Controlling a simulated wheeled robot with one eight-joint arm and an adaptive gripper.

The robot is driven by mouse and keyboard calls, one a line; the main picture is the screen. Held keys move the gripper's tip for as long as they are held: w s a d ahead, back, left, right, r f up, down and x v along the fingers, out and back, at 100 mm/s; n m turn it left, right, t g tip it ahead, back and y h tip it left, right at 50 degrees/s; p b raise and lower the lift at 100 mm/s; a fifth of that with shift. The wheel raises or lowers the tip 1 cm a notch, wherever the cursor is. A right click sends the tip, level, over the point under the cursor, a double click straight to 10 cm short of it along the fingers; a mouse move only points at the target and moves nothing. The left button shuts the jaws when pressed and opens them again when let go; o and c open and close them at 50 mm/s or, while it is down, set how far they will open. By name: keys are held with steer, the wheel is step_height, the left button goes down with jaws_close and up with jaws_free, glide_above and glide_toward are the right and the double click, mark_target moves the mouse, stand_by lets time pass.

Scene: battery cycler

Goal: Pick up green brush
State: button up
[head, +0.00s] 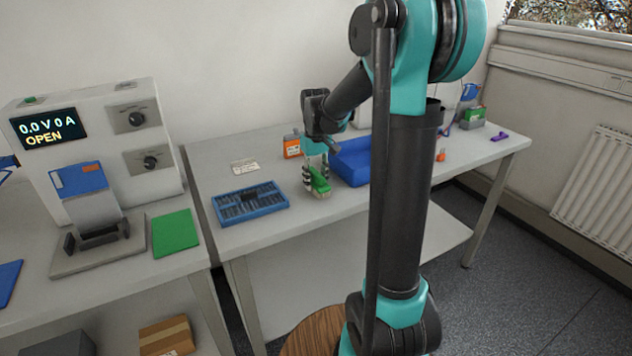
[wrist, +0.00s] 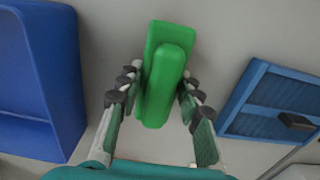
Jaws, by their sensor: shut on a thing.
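The green brush (head: 319,182) is on or just above the white table, near its front edge. In the wrist view the green brush (wrist: 165,70) stands between the two fingers, its long handle-like ridge facing the camera. My gripper (head: 316,178) points down over it, and its fingers are closed against the brush's sides. In the wrist view my gripper (wrist: 157,100) has one finger on each side of the brush. I cannot tell whether the brush touches the table.
A blue bin (head: 350,165) stands right of the brush. A blue organiser tray (head: 250,204) lies to its left. An orange container (head: 291,147) stands behind. A grey cycler (head: 105,150) and a green mat (head: 175,233) are on the left table. Bare tabletop lies between tray and brush.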

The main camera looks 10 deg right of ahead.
mark_target(316, 172)
step_height(316, 172, up, 20)
stand_by(0.5)
steer(key=o, duration=0.7)
steer(key=c, duration=0.5)
